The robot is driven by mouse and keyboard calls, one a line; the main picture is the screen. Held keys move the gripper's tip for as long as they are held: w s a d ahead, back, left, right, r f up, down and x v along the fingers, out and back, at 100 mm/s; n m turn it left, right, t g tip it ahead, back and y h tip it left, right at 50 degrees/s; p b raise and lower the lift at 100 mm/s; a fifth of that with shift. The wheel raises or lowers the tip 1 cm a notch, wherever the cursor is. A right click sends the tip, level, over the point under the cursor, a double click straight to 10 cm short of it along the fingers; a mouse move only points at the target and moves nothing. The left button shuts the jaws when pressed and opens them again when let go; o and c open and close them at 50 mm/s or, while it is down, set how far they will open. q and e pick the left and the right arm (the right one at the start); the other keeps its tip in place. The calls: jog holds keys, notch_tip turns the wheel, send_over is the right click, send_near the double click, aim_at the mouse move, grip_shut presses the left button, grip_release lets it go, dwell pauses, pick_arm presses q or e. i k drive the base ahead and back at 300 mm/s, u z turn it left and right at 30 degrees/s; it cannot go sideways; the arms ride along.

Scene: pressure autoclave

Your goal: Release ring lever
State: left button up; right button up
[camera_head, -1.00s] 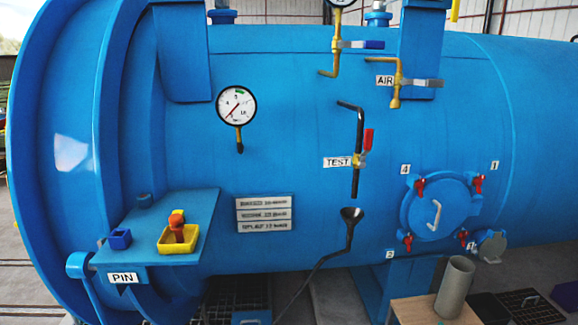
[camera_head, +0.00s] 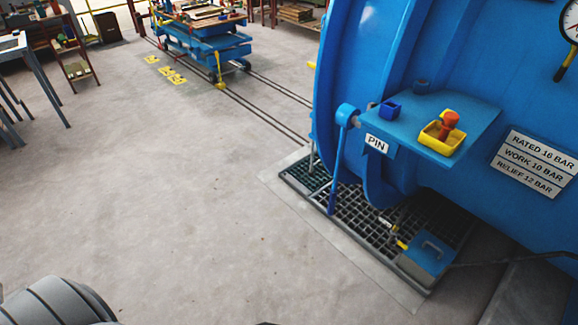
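A blue lever (camera_head: 338,160) hangs down from a round blue hub (camera_head: 347,115) at the front edge of the blue autoclave (camera_head: 365,60). It is beside a blue shelf (camera_head: 440,115) labelled PIN (camera_head: 377,143). On the shelf, an orange-red pin (camera_head: 448,126) stands in a yellow tray (camera_head: 428,134). A small blue box (camera_head: 390,111) sits near the shelf's left end. Neither gripper shows; only a grey part of mine is at the bottom left.
A dark floor grating (camera_head: 380,225) lies under the autoclave, with a blue handled box (camera_head: 428,258) on it. A blue cart (camera_head: 205,45) stands on floor rails behind. A table (camera_head: 30,60) is at the far left. The concrete floor (camera_head: 200,190) between is clear.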

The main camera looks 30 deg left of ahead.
aim_at(344, 114)
jog(key=u, duration=0.95)
jog(key=i, duration=1.6)
jog(key=z, duration=0.6)
